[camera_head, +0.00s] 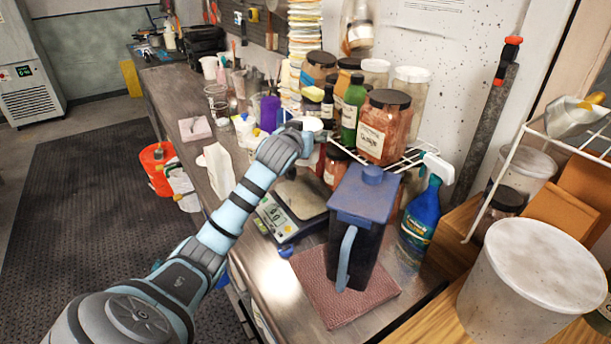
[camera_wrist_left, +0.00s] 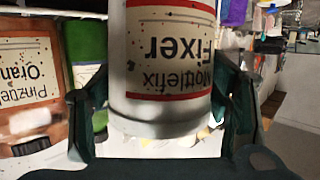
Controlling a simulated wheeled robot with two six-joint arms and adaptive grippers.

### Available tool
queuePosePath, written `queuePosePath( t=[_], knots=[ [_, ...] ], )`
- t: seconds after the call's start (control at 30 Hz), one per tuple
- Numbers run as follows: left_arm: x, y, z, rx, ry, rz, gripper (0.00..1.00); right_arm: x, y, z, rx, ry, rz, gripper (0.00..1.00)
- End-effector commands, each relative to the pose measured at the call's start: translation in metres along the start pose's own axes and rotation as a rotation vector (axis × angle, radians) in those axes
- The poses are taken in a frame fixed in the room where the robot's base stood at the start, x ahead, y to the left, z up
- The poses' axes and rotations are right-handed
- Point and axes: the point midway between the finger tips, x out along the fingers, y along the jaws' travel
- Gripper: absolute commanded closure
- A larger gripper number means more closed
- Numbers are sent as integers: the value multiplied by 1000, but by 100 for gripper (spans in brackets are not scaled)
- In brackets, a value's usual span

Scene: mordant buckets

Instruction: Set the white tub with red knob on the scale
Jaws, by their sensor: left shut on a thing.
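My left gripper (camera_head: 306,141) is shut on a white tub (camera_head: 313,124) and holds it up over the far side of the bench scale. In the left wrist view the tub (camera_wrist_left: 165,50) fills the space between the two fingers, its "Mottlefix Fixer" label with red borders upside down in the picture. Its red knob does not show. The scale (camera_head: 275,213) sits on the bench below my forearm, its display on the left; my arm hides part of its plate. My right gripper is not in view.
A blue pitcher (camera_head: 366,200) stands on a reddish cloth (camera_head: 325,293) close to the scale's right. A wire rack (camera_head: 412,157) with jars stands behind, beside a blue spray bottle (camera_head: 421,215). A green bottle (camera_head: 353,105) and an orange-filled jar (camera_head: 385,125) are near the gripper.

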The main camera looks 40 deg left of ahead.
Motion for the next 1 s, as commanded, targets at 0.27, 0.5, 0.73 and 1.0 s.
queuePosePath(
  t=[0.27,0.5,0.73,1.0],
  knots=[
    [19,-2,66,0,-3,-2,61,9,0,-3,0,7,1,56],
    [30,-3,101,0,-4,-4,61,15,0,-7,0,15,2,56],
    [34,-3,114,0,1,-3,61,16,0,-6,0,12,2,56],
    [35,-3,115,0,0,-4,13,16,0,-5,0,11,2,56]
  ],
)
